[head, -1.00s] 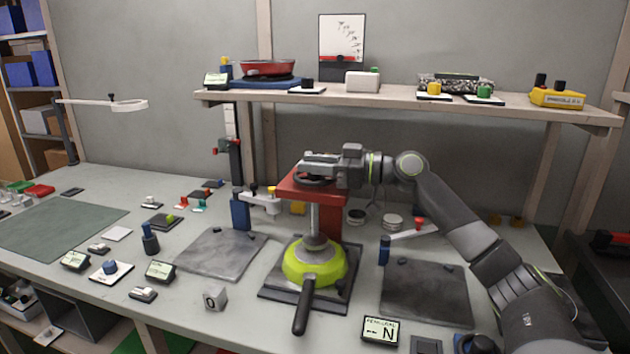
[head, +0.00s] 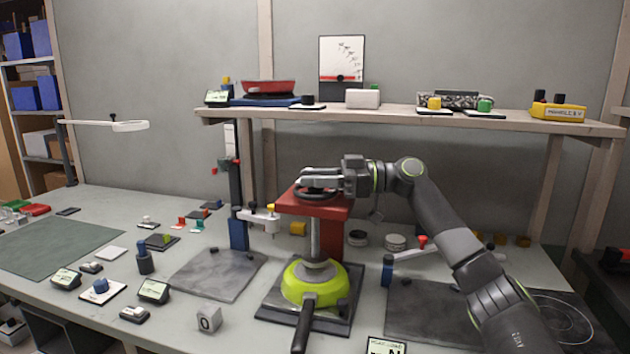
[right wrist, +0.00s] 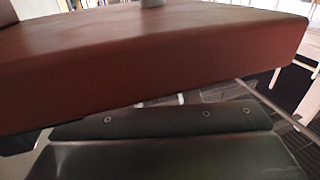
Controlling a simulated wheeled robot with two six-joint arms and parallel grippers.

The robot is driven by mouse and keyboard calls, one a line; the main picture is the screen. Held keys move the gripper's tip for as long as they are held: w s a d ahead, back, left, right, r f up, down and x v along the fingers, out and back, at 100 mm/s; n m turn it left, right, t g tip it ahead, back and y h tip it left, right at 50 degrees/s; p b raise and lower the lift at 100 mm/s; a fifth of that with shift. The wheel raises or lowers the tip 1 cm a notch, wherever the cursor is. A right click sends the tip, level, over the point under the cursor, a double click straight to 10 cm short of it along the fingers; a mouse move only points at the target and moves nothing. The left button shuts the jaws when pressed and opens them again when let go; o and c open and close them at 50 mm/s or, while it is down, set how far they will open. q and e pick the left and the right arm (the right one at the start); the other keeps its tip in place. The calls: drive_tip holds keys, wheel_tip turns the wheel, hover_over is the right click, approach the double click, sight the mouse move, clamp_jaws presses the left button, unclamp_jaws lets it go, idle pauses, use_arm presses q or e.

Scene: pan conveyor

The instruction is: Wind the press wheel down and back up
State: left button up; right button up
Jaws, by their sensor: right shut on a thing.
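The press has a red head (head: 301,207), a grey vertical ram (head: 313,238) and a black handwheel (head: 318,193) on top. The ram's lower end meets a grey piece in the pan. My right gripper (head: 318,183) comes in from the right and is shut on the handwheel, hiding part of it. The right wrist view shows the red head (right wrist: 180,65) close up; the fingers' grip is not visible there. My left gripper is not in view.
A wooden shelf (head: 400,114) runs behind and above the press. Grey plates lie left (head: 218,275) and right (head: 430,312) of it. A post with a white arm (head: 255,217) stands at left. A cube marked 0 (head: 208,319) sits in front.

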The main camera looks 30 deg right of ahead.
idle(0.3)
drive_tip(key=o, duration=1)
drive_tip(key=shift+c, duration=0.2)
drive_tip(key=shift+d, duration=0.1)
drive_tip(key=shift+s+d+f, duration=0.15)
drive_tip(key=shift+d, duration=0.15)
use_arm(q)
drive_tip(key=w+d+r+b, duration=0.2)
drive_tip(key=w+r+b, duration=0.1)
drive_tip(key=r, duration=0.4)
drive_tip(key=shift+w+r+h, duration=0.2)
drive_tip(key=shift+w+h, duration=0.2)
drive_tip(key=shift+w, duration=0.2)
use_arm(e)
drive_tip(key=v, duration=1.6)
drive_tip(key=shift+s+d, duration=0.15)
drive_tip(key=shift+d, duration=0.1)
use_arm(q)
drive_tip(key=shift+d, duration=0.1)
